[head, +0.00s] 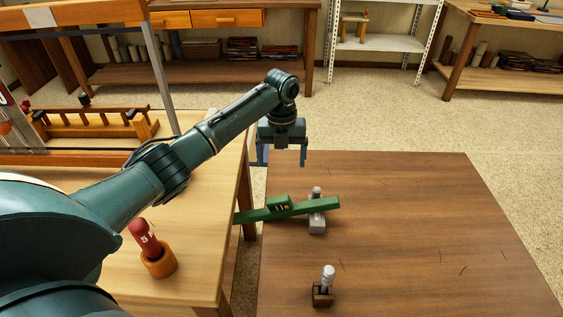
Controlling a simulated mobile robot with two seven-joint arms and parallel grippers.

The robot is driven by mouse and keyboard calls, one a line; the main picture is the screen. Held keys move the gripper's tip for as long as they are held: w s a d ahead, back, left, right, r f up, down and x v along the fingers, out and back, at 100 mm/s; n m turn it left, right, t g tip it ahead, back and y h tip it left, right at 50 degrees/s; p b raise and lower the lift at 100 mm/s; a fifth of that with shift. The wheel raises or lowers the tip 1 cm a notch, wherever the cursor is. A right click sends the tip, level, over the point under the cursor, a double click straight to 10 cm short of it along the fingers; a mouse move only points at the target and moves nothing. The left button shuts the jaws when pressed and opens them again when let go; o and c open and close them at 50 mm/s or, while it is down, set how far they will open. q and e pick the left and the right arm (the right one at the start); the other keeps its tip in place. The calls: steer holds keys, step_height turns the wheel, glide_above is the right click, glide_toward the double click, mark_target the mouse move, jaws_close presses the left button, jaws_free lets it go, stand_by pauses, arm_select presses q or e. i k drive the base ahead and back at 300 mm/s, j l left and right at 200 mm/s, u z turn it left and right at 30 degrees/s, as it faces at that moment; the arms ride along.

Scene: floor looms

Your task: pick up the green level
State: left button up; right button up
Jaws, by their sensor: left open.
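The green level (288,208) is a long green bar with a raised middle part holding a small vial. It lies across the left edge of the dark brown table, its left end sticking out past that edge. Its right end passes in front of or against a grey metal piece (317,222); I cannot tell if they touch. My left gripper (283,158) points down, open and empty, above and beyond the level near the table's far left corner. My right gripper is not in view.
A small dark holder with a silver-topped piece (324,285) stands on the brown table (420,230), whose right side is clear. A light wooden table (190,215) at left holds a red spool in a wooden cup (158,262) and a loom frame (95,125). A narrow gap separates the tables.

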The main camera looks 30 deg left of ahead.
mark_target(280, 206)
steer(key=k+l, duration=0.65)
steer(key=k, duration=0.25)
